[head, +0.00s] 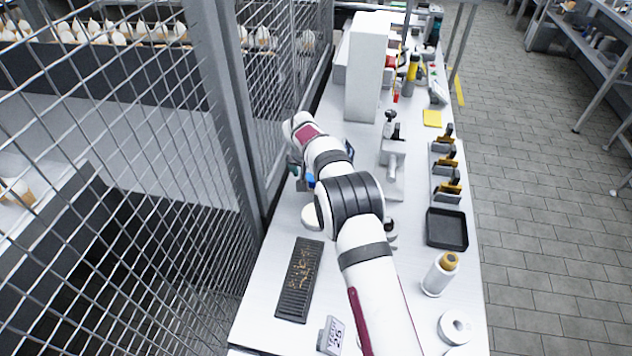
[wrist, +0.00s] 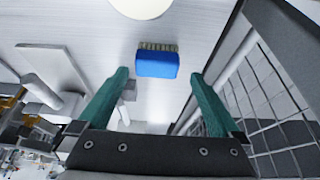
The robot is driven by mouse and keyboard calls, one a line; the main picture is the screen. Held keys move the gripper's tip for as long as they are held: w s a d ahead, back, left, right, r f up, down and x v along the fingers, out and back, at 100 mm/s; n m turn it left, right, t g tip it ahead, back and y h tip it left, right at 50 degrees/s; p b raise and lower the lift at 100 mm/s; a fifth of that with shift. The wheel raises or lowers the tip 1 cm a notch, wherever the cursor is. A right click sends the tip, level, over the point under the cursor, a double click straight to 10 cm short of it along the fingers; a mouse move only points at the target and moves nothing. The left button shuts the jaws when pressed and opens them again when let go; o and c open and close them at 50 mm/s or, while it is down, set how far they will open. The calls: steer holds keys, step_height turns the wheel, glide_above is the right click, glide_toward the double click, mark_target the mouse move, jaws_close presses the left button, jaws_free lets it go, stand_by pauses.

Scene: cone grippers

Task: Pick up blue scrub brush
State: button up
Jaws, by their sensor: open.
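The blue scrub brush (wrist: 157,65) lies on the white table in the wrist view, with its pale bristles facing the top of the picture. My gripper (wrist: 158,76) has two green fingers set wide apart. The brush shows between and slightly beyond the fingertips, with a gap on each side and nothing held. In the head view my arm covers most of this spot. Only a small blue patch of the brush (head: 311,179) shows beside the arm, and my gripper is mostly hidden there.
A wire mesh fence (head: 150,150) runs close along the table's left side. A black ridged tray (head: 295,280), a black square tray (head: 447,229), a white spool (head: 436,278) and a white roll (head: 455,328) stand nearer. A tall white box (head: 367,65) stands farther back.

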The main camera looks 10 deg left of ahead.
steer(key=x, duration=0.4)
steer(key=shift+d+f, duration=0.2)
steer(key=shift+f, duration=0.2)
steer(key=c, duration=1.2)
steer(key=shift+r, duration=0.15)
steer(key=shift+r, duration=0.35)
steer(key=r, duration=0.2)
steer(key=d+r, duration=0.1)
steer(key=r, duration=0.1)
steer(key=shift+s+d, duration=0.1)
steer(key=shift+d, duration=0.1)
steer(key=d+r, duration=0.2)
steer(key=d, duration=0.1)
steer(key=s+d+r, duration=0.1)
steer(key=d+r, duration=0.1)
steer(key=d, duration=0.1)
steer(key=d+r, duration=0.2)
steer(key=d, duration=0.2)
steer(key=shift+s+d, duration=0.1)
steer(key=shift+s, duration=0.25)
